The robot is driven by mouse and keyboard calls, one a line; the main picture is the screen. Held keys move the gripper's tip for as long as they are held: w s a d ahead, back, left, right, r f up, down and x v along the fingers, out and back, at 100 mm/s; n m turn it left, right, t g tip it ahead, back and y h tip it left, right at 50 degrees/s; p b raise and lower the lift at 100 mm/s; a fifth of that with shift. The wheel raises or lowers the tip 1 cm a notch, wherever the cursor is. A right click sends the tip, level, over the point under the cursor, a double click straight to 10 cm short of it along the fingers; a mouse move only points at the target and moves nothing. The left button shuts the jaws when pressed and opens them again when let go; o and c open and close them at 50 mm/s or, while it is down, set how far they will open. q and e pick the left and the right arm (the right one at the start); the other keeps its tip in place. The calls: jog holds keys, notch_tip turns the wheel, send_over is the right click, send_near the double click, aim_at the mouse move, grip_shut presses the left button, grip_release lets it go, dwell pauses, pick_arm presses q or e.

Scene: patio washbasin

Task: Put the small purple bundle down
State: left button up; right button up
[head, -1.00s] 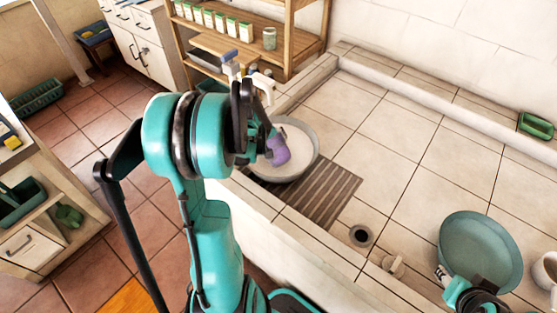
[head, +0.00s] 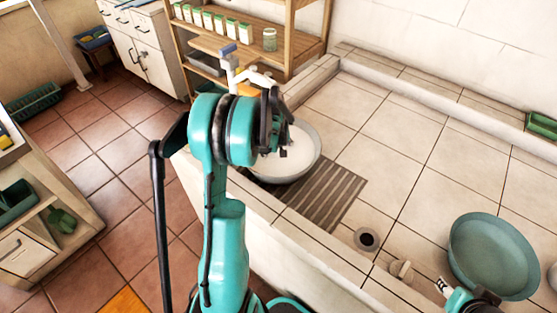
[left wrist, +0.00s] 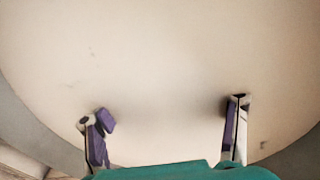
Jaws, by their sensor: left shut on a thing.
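My left gripper (head: 279,140) hangs over the round grey basin (head: 312,165) with a pale inside, beside the low tiled wall. Its arm hides part of the basin. In the left wrist view the two fingers (left wrist: 162,110) stand wide apart in front of the pale basin surface (left wrist: 150,50). Purple patches of the small purple bundle (left wrist: 106,121) show by the fingers; its middle cannot be made out. The bundle is not clearly visible in the head view. My right gripper (head: 446,288) is at the lower right by a teal basin (head: 495,250), partly cut off.
A ribbed brown drainboard (head: 318,192) lies by the grey basin. A drain hole (head: 366,239) and a small beige tap (head: 401,269) are nearer. A wooden shelf (head: 222,45) with cartons stands behind. A green tray (head: 541,125) is at the right. The tiled middle is clear.

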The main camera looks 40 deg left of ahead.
aim_at(277, 159)
pick_arm(q)
jog(key=shift+f, duration=0.2)
jog(key=shift+f, duration=0.15)
jog(key=o, duration=1.2)
jog(key=r+p, duration=0.1)
jog(key=r, duration=0.2)
jog(key=s+r+p, duration=0.1)
jog(key=r+p, duration=0.1)
jog(key=r, duration=0.2)
jog(key=r+p, duration=0.1)
jog(key=r, duration=0.3)
jog(key=shift+s+d, duration=0.25)
jog(key=shift+s, duration=0.15)
jog(key=s+d+r+m+t, duration=0.1)
jog(key=s+d+r+m, duration=0.2)
jog(key=d+r, duration=0.35)
jog(key=s+d+r+m+t, duration=0.1)
jog(key=s+d+r+m, duration=0.25)
jog(key=d, duration=0.55)
jog(key=s+d+m+t, duration=0.1)
jog(key=s+d+m, duration=0.1)
jog(key=s+d, duration=0.1)
jog(key=s+d+m+t, duration=0.1)
jog(key=s+d+m, duration=0.1)
jog(key=s+d, duration=0.1)
jog(key=s+d+m+t, duration=0.1)
jog(key=s+d+m, duration=0.2)
jog(key=d, duration=0.1)
jog(key=shift+r+p, duration=0.1)
jog(key=shift+p, duration=0.2)
